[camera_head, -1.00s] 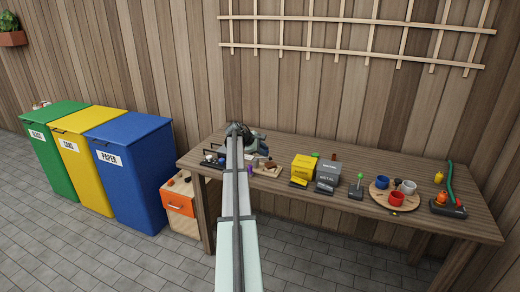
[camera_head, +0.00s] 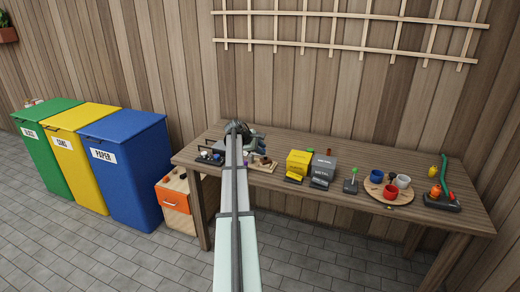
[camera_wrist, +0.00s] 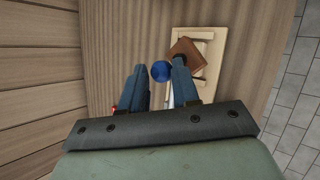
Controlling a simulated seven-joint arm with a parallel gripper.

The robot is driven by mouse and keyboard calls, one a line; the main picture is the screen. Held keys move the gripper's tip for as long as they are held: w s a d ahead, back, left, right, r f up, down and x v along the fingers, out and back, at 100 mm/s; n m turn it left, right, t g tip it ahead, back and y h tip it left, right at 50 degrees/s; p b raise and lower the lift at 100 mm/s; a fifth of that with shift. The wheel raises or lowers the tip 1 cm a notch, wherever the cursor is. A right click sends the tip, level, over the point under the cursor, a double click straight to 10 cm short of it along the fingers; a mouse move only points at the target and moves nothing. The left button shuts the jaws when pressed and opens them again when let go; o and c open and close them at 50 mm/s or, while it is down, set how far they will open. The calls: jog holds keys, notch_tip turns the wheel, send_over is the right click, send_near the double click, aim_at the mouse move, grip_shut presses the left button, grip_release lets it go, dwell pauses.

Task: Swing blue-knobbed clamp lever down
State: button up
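The round blue knob (camera_wrist: 161,71) of the clamp lever shows in the wrist view, in the gap between my fingertips. My gripper (camera_wrist: 158,67) is open, with one finger on each side of the knob; whether either finger touches it I cannot tell. The rest of the lever and the clamp's body are mostly hidden by my fingers and wrist. In the head view my gripper (camera_head: 239,130) is over the left end of the workbench (camera_head: 330,205), and my own arm covers much of that spot.
A pale wooden frame with a brown block (camera_wrist: 187,52) lies right beside the fingers. Yellow (camera_head: 299,162) and grey (camera_head: 322,169) boxes, a green-knobbed lever (camera_head: 352,182) and a round board with mugs (camera_head: 372,190) stand to the right. The bench edge is near.

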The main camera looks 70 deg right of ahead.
jog(key=o, duration=0.4)
jog(key=shift+o, duration=0.2)
jog(key=shift+r, duration=0.1)
jog(key=v, duration=1.3)
jog(key=shift+a+r, duration=0.2)
jog(key=shift+a, duration=0.1)
jog(key=shift+w, duration=0.1)
